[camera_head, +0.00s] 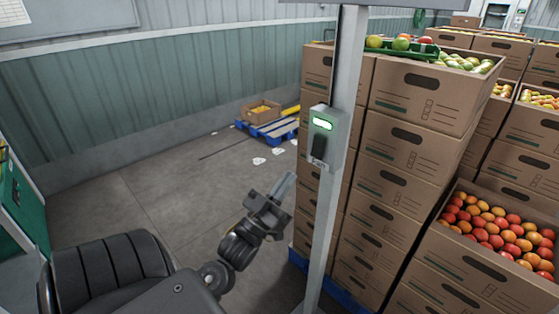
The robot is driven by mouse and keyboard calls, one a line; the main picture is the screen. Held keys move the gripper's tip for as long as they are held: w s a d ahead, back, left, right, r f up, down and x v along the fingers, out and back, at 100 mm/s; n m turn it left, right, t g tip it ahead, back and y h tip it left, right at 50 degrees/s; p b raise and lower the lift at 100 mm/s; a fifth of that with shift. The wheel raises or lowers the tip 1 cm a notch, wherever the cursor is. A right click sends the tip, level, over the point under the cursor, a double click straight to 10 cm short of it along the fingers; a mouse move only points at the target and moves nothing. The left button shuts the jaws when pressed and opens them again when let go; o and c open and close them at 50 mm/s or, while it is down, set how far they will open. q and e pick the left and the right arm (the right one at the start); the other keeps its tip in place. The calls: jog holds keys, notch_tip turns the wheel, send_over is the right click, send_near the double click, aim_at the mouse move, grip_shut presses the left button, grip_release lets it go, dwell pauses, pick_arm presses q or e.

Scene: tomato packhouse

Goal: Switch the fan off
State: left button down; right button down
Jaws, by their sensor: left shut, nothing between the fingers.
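A grey switch box (325,137) is fixed to an upright metal post (335,215), right of the middle of the head view. It has a lit green panel at its top and a dark switch part below. I cannot read which way the switch is set. The fan itself cannot be made out in this view. My left gripper (289,181) is shut and empty, in front of the post, below and to the left of the box. A gap shows between them in the picture. My right gripper is not in view.
Tall stacks of cardboard boxes (405,145) with tomatoes stand right behind the post, on a blue pallet. An open box of red and orange tomatoes (540,285) is at the lower right. A blue pallet (283,127) lies further back. The floor left of the post is mostly clear.

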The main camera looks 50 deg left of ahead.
aim_at(317, 150)
pick_arm(q)
jog(key=w+p, duration=0.1)
jog(key=w, duration=0.1)
jog(key=w+r, duration=0.1)
jog(key=w, duration=0.2)
jog(key=w+r+p, duration=0.1)
jog(key=w, duration=0.1)
jog(key=shift+w+p, duration=0.3)
jog(key=shift+w, duration=0.05)
